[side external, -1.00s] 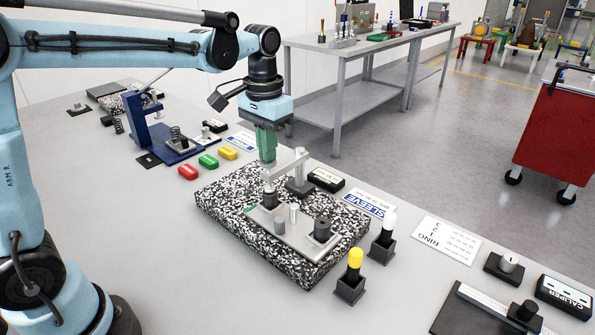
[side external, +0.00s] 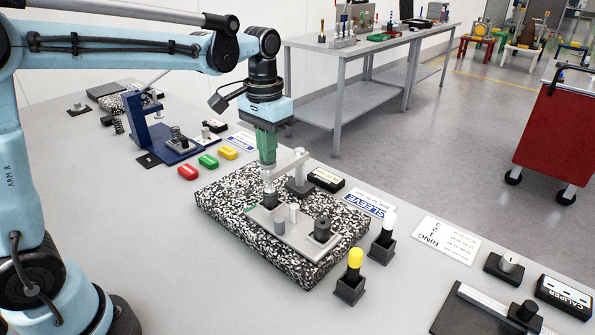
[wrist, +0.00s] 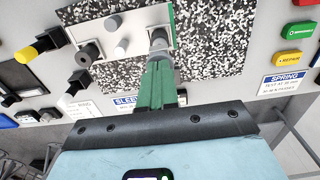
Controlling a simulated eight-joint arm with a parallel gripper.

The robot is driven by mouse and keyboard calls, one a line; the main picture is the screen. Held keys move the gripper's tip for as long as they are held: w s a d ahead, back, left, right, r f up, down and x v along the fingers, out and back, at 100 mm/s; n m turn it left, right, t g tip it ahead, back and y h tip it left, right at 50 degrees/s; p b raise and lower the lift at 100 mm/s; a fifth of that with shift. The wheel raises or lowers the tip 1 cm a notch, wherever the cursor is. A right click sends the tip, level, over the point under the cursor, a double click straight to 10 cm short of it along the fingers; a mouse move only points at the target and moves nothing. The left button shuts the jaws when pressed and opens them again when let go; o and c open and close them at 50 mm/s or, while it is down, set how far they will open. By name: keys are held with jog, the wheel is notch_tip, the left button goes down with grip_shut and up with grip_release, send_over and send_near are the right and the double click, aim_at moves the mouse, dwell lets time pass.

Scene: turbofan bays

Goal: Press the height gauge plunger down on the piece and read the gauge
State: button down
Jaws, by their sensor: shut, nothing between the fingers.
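The height gauge (side external: 298,184) stands on the speckled granite plate, its post behind and its arm reaching left over a metal fixture plate (side external: 290,240). My gripper (side external: 267,163) is shut, points down, and its green fingertips are at the top of the gauge plunger at the arm's end. I cannot see a gap between them. A small dark grey cylinder (side external: 270,200) is below the plunger; exact contact is hard to tell. In the wrist view the green fingers (wrist: 158,62) cover most of the plunger. The gauge reading is not legible.
The granite plate (side external: 225,205) also bears short cylinders on the fixture: a grey one (side external: 280,226), a silver one (side external: 294,212) and a black one (side external: 322,230). A black readout box (side external: 326,180) lies behind. Yellow-topped (side external: 355,262) and white-topped (side external: 388,222) holders stand at right.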

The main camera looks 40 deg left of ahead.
dwell(0.6)
notch_tip(320, 180, up, 8)
jog(key=shift+r, duration=0.25)
dwell(0.7)
jog(key=s+f+t, duration=0.7)
jog(key=s+f, duration=0.4)
jog(key=shift+s, duration=0.3)
